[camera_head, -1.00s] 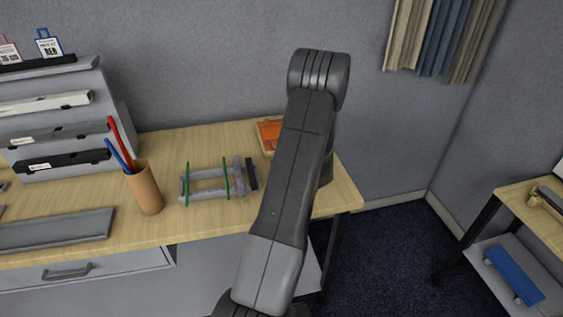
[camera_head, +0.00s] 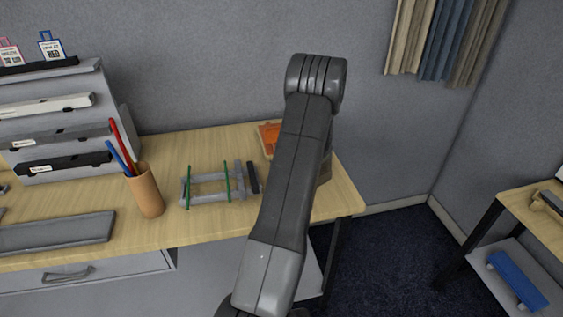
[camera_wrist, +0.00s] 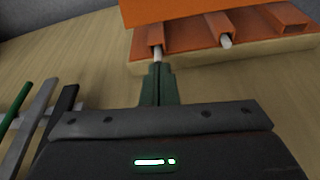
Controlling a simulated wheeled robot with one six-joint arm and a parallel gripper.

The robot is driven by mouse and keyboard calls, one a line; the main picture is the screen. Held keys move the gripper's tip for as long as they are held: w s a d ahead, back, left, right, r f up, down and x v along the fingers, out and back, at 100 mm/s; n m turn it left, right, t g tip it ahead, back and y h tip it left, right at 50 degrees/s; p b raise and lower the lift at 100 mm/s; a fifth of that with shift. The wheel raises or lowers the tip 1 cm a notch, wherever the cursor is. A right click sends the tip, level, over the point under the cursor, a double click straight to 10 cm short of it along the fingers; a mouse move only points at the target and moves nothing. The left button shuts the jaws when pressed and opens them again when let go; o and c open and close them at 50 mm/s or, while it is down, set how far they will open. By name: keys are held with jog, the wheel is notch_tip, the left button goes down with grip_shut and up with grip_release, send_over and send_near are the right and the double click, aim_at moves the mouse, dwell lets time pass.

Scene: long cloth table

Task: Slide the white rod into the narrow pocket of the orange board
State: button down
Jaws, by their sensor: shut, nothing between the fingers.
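The orange board (camera_head: 268,140) lies at the back right of the table, partly hidden by my arm in the head view. In the wrist view the orange board (camera_wrist: 200,14) fills the top, with open-ended pockets facing me. A white rod (camera_wrist: 158,53) shows its end at the left pocket, most of it hidden inside. A second white rod end (camera_wrist: 226,42) sticks out of the pocket to its right. My gripper (camera_wrist: 158,68) is shut and empty, its green fingertips right at the left rod's end. I cannot tell if they touch it.
A grey rack with green bars (camera_head: 208,188) and a black bar (camera_head: 253,178) stands left of my arm. A pen cup (camera_head: 146,190) stands further left, by a grey tray (camera_head: 55,232). Bare table lies between rack and board.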

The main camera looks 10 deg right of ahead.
jog(key=shift+w, duration=0.45)
jog(key=shift+s+f+b, duration=0.1)
jog(key=shift+s+b, duration=0.7)
jog(key=shift+s, duration=0.55)
jog(key=b+v, duration=0.3)
jog(key=v, duration=1.1)
jog(key=shift+w, duration=0.1)
jog(key=p+x, duration=0.1)
jog(key=x, duration=0.4)
jog(key=p+x, duration=0.1)
jog(key=x, duration=0.4)
jog(key=p+x, duration=0.2)
jog(key=x, duration=0.3)
jog(key=shift+w+r, duration=0.25)
jog(key=shift+w, duration=0.2)
jog(key=shift+s, duration=0.15)
